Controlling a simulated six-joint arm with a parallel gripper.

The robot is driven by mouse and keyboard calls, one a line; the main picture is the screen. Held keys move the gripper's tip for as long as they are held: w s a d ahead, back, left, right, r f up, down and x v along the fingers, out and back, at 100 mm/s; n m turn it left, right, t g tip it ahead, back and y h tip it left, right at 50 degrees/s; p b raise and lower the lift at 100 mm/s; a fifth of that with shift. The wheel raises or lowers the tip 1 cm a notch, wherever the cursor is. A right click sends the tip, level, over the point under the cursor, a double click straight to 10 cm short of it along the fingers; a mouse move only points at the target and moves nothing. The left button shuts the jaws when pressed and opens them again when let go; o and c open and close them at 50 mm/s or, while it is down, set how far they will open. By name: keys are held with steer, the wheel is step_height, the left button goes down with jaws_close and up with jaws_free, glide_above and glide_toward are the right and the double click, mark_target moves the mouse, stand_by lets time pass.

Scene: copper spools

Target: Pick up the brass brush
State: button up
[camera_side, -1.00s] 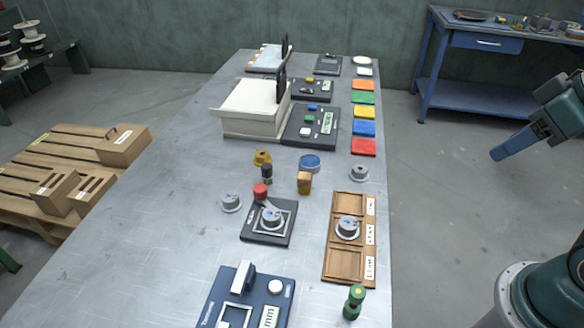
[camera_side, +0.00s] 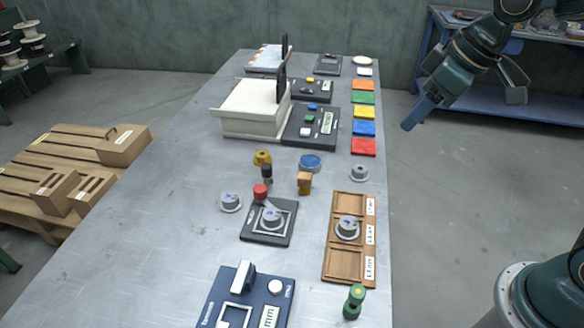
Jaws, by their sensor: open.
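The brass brush appears to be the small upright piece with a tan block on top and an amber lower part (camera_side: 305,183). It stands on the metal table, right of a black-topped piece and below the blue round piece in the picture. My gripper (camera_side: 418,110) is open, raised at the upper right beyond the table's right edge. Its blue end points down and left, well apart from the brush. Its fingers are hard to tell apart at this size. Nothing shows in its grip.
A red-knobbed fixture (camera_side: 268,220) holds a grey spool near the brush. A wooden tray (camera_side: 345,263) with another spool lies at the right edge. Coloured pads (camera_side: 363,147) line the far right. The table's left front is clear.

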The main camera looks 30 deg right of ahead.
steer(key=w+a+f+n, duration=0.2)
steer(key=w+a+f, duration=0.25)
steer(key=w, duration=0.45)
steer(key=n+g+y, duration=0.1)
steer(key=n+y, duration=0.1)
steer(key=n, duration=0.1)
glide_toward(302, 175)
steer(key=r, duration=0.2)
steer(key=shift+d, duration=0.2)
steer(key=shift+f, duration=0.15)
steer(key=shift+x, duration=4.15)
steer(key=shift+s+f, duration=0.1)
steer(key=shift+f, duration=0.05)
steer(key=shift+x, duration=2.55)
steer(key=shift+s, duration=0.15)
steer(key=c, duration=1.1)
